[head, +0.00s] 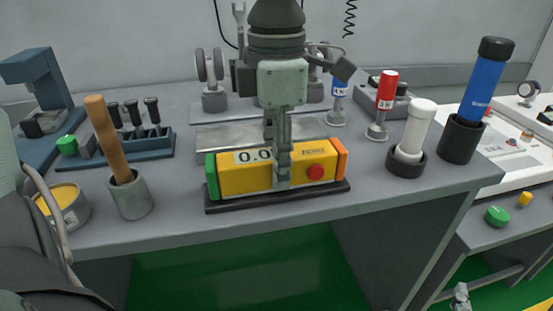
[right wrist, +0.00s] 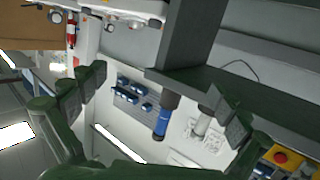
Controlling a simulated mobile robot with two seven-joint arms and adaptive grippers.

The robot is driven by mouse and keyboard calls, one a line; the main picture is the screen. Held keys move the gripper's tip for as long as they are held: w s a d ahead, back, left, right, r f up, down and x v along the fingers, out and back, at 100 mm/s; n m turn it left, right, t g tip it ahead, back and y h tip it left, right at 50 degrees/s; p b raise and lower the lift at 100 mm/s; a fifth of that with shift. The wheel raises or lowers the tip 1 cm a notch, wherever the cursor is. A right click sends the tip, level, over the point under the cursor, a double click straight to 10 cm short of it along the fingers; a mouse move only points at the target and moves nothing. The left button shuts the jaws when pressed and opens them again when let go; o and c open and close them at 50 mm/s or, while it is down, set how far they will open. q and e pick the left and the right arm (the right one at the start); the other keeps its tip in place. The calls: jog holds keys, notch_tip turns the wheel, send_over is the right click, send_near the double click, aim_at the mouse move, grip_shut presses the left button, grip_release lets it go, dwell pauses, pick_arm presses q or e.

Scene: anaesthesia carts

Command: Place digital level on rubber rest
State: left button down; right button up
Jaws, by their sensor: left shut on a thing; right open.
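The digital level (head: 232,180) is a yellow bar with a display, a red button, a green left end and an orange right end. It is level, over the black rubber rest (head: 280,201) on the grey bench, and lines up with it. I see no clear gap between them, but cannot tell whether its full weight is down. My left gripper (head: 282,165) comes from above and is shut on the level near its middle. In the right wrist view, my right gripper (right wrist: 158,100) is open and empty, and part of the level (right wrist: 280,157) shows at the lower right corner.
Left of the rest stand a grey cup (head: 130,198) with a wooden handle and a yellow-filled tin (head: 62,208). To the right are a white cylinder (head: 416,128) and a blue tube (head: 485,88) in dark holders. A metal plate (head: 220,137) lies behind.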

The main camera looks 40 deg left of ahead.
pick_arm(q)
jog(key=shift+f, duration=0.1)
jog(key=c, duration=1)
grip_release()
pick_arm(e)
jog(key=shift+a+r+t+y, duration=0.2)
jog(key=shift+a+r, duration=0.05)
jog(key=shift+r, duration=0.25)
jog(key=shift+a+r+t+y, duration=0.2)
jog(key=shift+a+r, duration=0.05)
jog(key=shift+r, duration=0.25)
pick_arm(q)
jog(key=shift+r, duration=0.5)
notch_tip(320, 180, up, 10)
jog(key=shift+r+p, duration=0.1)
jog(key=shift+p, duration=0.7)
jog(key=shift+r, duration=0.55)
pick_arm(e)
jog(key=s+d+f+g+h, duration=0.2)
jog(key=d+f+g, duration=0.3)
jog(key=f, duration=0.4)
jog(key=shift+s+d+f+h, duration=0.15)
jog(key=shift+s+d+h, duration=0.05)
jog(key=shift+d+h, duration=0.4)
